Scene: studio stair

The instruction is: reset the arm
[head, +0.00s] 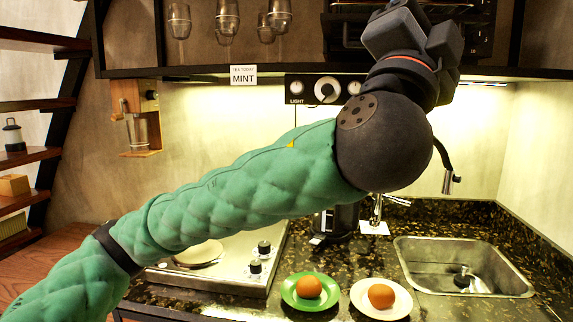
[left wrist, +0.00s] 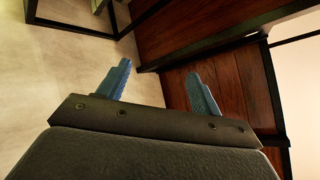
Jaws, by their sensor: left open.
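My left arm crosses the head view from the lower left up to the top right, in a green quilted sleeve. Its dark wrist is raised in front of the upper shelf, and its fingertips are not clearly visible there. In the left wrist view my left gripper (left wrist: 160,88) has its two blue fingers apart with nothing between them. Beyond the fingers are a pale wall and dark wood panels. My right gripper is in neither view.
An orange ball-like item sits on a green plate (head: 289,297), another on a white plate (head: 402,306). A sink (head: 425,252) is at the right, a cooktop (head: 232,277) left of the plates. Glasses (head: 226,18) hang above. A sign (head: 243,75) reads MINT. Wooden stairs (head: 30,107) rise at left.

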